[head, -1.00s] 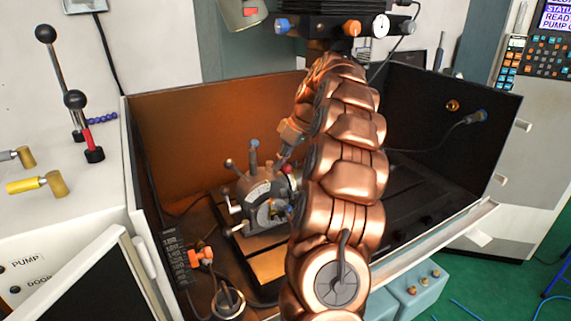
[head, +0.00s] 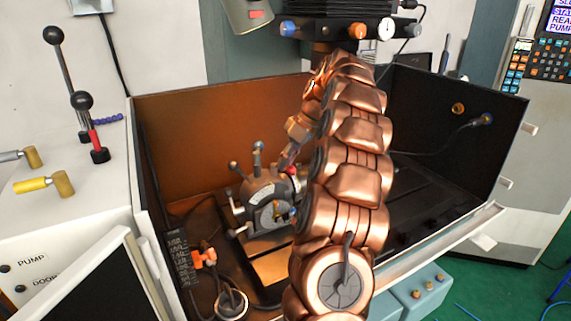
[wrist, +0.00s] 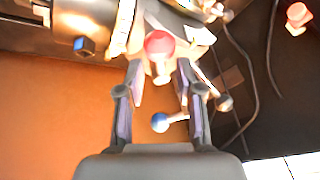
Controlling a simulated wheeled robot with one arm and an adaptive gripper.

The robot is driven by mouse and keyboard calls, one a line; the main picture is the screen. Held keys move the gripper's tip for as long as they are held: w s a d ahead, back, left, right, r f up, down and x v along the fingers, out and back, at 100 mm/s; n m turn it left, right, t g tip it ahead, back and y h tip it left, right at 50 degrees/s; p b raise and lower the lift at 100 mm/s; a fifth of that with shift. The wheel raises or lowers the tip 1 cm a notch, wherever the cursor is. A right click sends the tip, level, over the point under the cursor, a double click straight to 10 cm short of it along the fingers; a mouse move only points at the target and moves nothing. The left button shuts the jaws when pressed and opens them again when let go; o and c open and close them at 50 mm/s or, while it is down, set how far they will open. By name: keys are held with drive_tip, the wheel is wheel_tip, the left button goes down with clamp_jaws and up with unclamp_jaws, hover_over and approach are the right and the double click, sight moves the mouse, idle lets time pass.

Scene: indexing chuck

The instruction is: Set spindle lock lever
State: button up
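The indexing chuck (head: 262,195) is a grey device with several ball-ended levers, standing on the machine bed. A red knob (wrist: 159,44) on a short pale stem shows in the wrist view, just beyond and between my fingertips. In the head view my gripper (head: 288,158) is just above the chuck's right side, partly hidden by my arm. I cannot tell which lever is the spindle lock.
A brown tray wall (head: 215,130) stands behind the chuck. A lamp-like grey cylinder (head: 248,14) and a black unit with knobs (head: 345,28) hang above. Levers with black balls (head: 82,101) stand on the left cabinet. A cable (wrist: 247,75) runs beside the gripper on the right.

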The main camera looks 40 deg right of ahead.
drive_tip(key=s+d+r, duration=0.1)
drive_tip(key=s+d, duration=0.8)
drive_tip(key=shift+r, duration=0.15)
